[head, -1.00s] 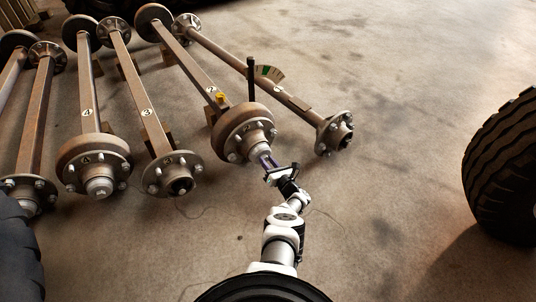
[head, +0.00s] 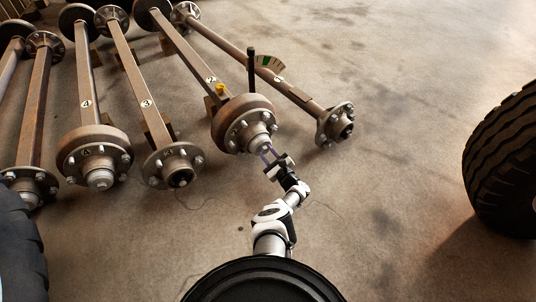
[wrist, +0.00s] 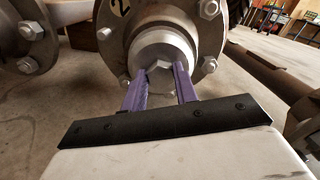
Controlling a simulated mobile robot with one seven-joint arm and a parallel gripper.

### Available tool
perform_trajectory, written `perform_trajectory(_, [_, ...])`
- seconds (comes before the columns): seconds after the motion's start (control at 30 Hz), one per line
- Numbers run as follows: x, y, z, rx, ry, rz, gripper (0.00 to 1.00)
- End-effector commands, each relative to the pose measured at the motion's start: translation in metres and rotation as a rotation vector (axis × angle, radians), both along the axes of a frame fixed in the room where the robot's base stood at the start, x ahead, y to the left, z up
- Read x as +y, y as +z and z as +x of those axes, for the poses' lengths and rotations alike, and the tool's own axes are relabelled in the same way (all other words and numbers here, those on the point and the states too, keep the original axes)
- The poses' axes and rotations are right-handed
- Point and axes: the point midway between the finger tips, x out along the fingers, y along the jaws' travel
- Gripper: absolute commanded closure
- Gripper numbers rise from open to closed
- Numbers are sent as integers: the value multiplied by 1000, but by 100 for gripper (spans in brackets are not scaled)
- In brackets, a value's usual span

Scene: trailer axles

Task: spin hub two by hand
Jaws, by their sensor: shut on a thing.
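Hub two (head: 241,126) is a rust-brown drum with a studded steel face, on the front end of the axle marked 2 (head: 190,58). In the wrist view its round face (wrist: 112,40) and pale centre cap (wrist: 162,46) fill the upper middle, and part of a "2" shows at the top edge. My gripper (head: 266,153) is at the front of the cap. In the wrist view its two purple fingers (wrist: 163,72) are shut on the cap's small angular end, one finger on each side. The exact contact is partly hidden by the fingers.
Axle one's hub (head: 337,124) is close on the right, hub three (head: 173,166) on the left. Large tyres flank both sides (head: 505,165).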

Motion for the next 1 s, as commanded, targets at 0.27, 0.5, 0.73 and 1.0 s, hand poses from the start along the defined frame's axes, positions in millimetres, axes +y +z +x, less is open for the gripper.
perform_trajectory(0.27, [0, -1, -1, -20, 1, -36, 100])
perform_trajectory(0.5, [0, -1, -1, -21, 1, -37, 100])
perform_trajectory(0.73, [0, -1, -1, -21, 0, -35, 55])
perform_trajectory(1.0, [0, 0, -1, -21, 0, -35, 49])
